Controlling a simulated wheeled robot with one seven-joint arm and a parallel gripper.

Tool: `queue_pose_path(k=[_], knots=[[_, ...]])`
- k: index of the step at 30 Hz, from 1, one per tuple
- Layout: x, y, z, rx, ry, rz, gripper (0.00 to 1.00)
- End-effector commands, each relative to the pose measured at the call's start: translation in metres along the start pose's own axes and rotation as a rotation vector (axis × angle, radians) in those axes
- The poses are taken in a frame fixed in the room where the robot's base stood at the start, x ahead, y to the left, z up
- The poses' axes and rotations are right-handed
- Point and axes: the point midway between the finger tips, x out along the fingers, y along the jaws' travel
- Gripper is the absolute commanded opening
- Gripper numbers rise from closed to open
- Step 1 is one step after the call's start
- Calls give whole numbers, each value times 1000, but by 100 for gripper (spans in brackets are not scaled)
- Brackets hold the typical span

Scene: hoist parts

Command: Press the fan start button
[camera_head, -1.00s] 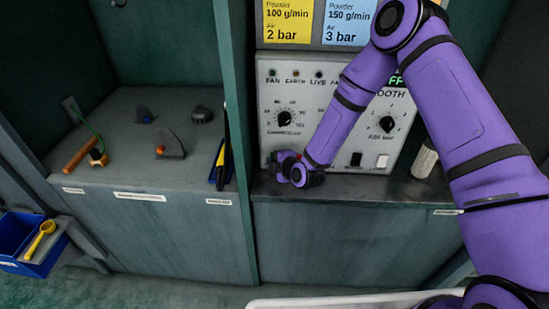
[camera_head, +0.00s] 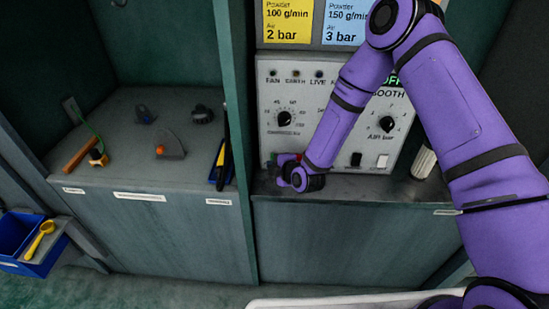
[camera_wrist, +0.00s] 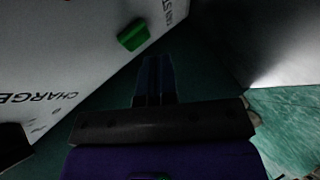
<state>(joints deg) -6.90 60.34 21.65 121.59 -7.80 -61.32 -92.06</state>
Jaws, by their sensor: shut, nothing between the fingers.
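The grey control panel (camera_head: 330,120) stands at the back of the right bay, with a FAN lamp that looks dark at its upper left. In the head view, my gripper (camera_head: 276,166) is low at the panel's lower left, and my wrist hides the button there.
A dark knob (camera_head: 285,118) and the AIR bar knob (camera_head: 388,124) are on the panel. A black switch (camera_head: 356,159) and a white one (camera_head: 383,161) sit low on it. A pale cylinder (camera_head: 425,161) stands right. A green divider post (camera_head: 238,130) is close left of my gripper.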

Motion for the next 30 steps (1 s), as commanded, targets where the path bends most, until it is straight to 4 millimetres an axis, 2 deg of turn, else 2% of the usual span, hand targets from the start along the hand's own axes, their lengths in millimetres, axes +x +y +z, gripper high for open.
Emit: queue_pose_path(k=[5,21,30], knots=[[-2,-2,-2,0,1,-1,0],[-32,-24,-24,-1,2,-2,0],[-35,-26,-26,0,0,-1,0]])
